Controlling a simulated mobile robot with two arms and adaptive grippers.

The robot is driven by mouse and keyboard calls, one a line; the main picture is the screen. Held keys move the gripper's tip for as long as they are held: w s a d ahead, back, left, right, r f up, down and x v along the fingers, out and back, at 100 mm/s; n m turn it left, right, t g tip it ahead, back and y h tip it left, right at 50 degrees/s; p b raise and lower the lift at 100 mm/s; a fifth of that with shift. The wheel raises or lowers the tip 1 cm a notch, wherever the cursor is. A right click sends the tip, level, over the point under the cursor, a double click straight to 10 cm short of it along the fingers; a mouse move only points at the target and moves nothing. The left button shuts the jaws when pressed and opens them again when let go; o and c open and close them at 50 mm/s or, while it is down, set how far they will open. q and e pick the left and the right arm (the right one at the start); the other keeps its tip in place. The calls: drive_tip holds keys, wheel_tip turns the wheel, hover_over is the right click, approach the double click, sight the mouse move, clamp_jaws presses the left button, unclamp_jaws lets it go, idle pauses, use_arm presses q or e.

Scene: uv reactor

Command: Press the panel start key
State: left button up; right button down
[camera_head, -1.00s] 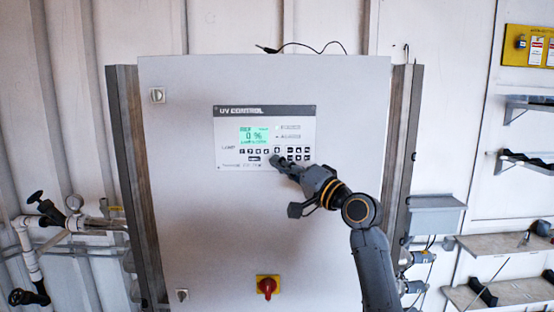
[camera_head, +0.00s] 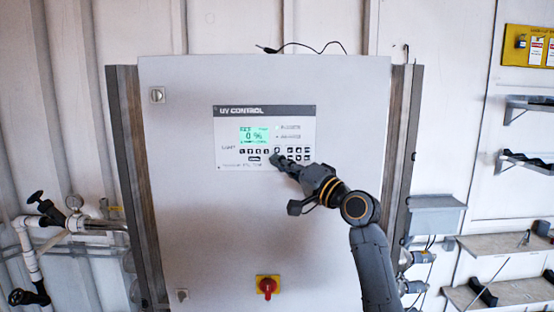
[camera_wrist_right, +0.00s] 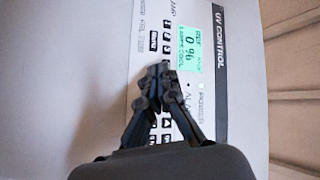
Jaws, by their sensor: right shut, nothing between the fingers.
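The UV CONTROL panel (camera_head: 232,135) is on the front of a large grey cabinet. Its green display (camera_head: 254,136) reads 0 %, with rows of small dark keys (camera_head: 254,152) below it. My right gripper (camera_head: 275,161) is shut and empty, its tips at the key area below the display. I cannot tell whether the tips touch a key. In the right wrist view the closed fingers (camera_wrist_right: 163,72) point at the panel (camera_wrist_right: 215,20) and cover part of the key rows. Which key is the start key is too small to read. My left gripper is not in view.
The cabinet door (camera_head: 200,220) is flat and clear around the panel. A red and yellow rotary switch (camera_head: 267,287) sits low on it. Pipes with valves (camera_head: 45,225) are at the left, and shelves (camera_head: 510,250) are at the right.

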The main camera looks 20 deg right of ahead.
drive_tip(key=shift+w+d, duration=0.1)
drive_tip(key=shift+w, duration=0.1)
drive_tip(key=shift+s, duration=0.15)
drive_tip(key=shift+s+a, duration=0.2)
drive_tip(key=shift+s, duration=0.35)
drive_tip(key=shift+s+p, duration=0.1)
drive_tip(key=shift+p, duration=0.2)
drive_tip(key=s, duration=0.2)
drive_tip(key=s+a+p, duration=0.1)
drive_tip(key=s, duration=0.1)
drive_tip(key=shift+s+a, duration=0.2)
drive_tip(key=shift+s, duration=0.05)
drive_tip(key=shift+f, duration=0.15)
idle(0.3)
